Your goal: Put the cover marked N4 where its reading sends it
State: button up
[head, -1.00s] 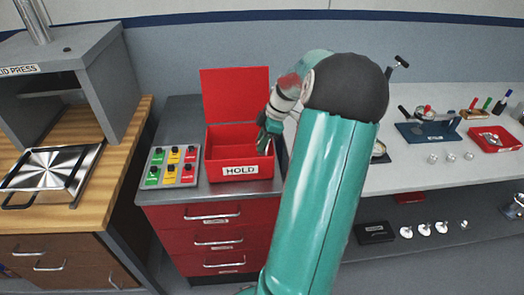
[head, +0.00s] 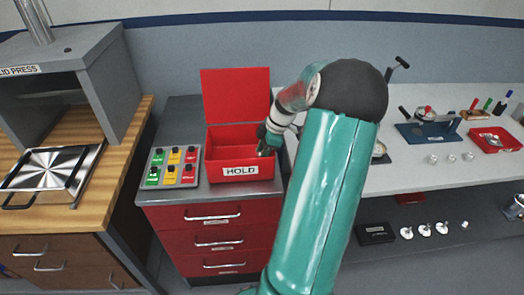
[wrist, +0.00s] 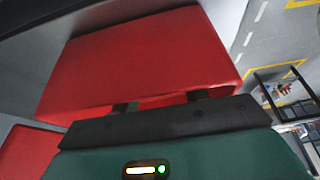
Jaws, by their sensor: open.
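My gripper (head: 265,150) is open at the right side of the open red HOLD box (head: 239,170). Its fingers also show in the wrist view (wrist: 162,103) in front of a large red surface, and I see nothing between them. The visible inside of the box shows no cover. I cannot make out the mark N4 on anything. Several small round silvery pieces (head: 425,229) stand on the lower shelf at the right, too small to read. A round piece (head: 379,150) on the bench is partly hidden by my arm.
The box's raised lid (head: 236,95) stands behind it. A panel of green, yellow and red switches (head: 173,167) lies left of the box. The lid press (head: 60,75) is far left. A blue fixture (head: 430,132) and a red tray (head: 492,139) are on the right bench.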

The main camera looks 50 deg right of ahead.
jog(key=v, duration=1.4)
jog(key=w+a+r+m+g+h, duration=0.1)
jog(key=w+a+r+m, duration=0.2)
jog(key=a, duration=0.9)
jog(key=w+a+r+h, duration=0.2)
jog(key=w+a+r, duration=0.15)
jog(key=a, duration=0.75)
jog(key=s+a+m+t, duration=0.1)
jog(key=s+a, duration=0.3)
jog(key=a, duration=0.7)
jog(key=s+a+m+t, duration=0.2)
jog(key=s+a+m, duration=0.2)
jog(key=a, duration=0.7)
jog(key=shift+s+f, duration=0.45)
jog(key=shift+s, duration=0.25)
jog(key=shift+a, duration=0.15)
jog(key=shift+c, duration=0.8)
